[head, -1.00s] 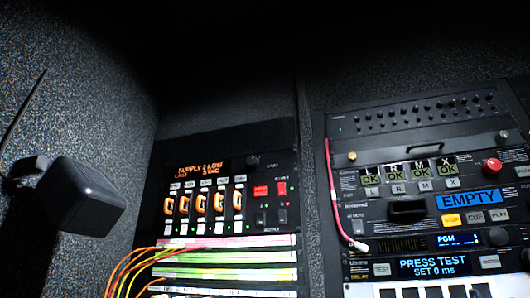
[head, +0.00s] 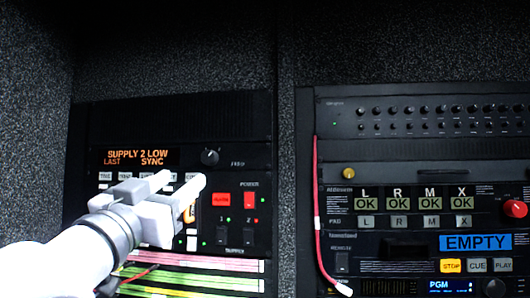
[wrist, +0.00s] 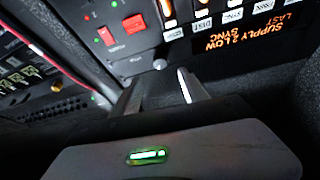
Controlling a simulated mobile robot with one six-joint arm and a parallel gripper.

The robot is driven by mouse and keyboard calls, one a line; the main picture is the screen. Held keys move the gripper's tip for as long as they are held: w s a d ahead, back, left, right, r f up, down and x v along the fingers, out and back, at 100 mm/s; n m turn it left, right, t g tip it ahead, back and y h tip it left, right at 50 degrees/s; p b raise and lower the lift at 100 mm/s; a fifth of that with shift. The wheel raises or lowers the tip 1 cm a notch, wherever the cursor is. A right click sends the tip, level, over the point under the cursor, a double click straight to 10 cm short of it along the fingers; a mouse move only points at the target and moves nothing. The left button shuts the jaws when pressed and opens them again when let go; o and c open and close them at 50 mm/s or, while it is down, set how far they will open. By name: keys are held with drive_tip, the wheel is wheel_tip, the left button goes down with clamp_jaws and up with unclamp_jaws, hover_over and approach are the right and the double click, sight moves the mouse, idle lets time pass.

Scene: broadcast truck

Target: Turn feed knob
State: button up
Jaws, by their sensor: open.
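The feed knob (head: 210,156) is a small dark round knob with a pale pointer mark, right of the orange "SUPPLY 2 LOW / LAST SYNC" display (head: 137,157) on the left rack unit. Small lettering stands to its right. My gripper (head: 184,181) is open and empty, just below and left of the knob in the head view, with a visible gap. In the wrist view, which shows the panel upside down, the knob (wrist: 160,63) appears just beyond my gripper's two fingers (wrist: 160,90). No contact with it shows.
Red switches (head: 221,199) sit below the knob. Orange patch levers are partly hidden behind my gripper. Coloured strips (head: 200,275) and cables lie lower. The right rack holds a red knob (head: 515,209) and a hanging pink cable (head: 318,220).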

sight(207, 161)
drive_tip(key=p+x, duration=0.4)
drive_tip(key=x, duration=0.6)
drive_tip(key=shift+r+p, duration=0.1)
drive_tip(key=shift+p, duration=0.2)
drive_tip(key=shift+w+d, duration=0.1)
drive_tip(key=shift+w, duration=0.35)
clamp_jaws()
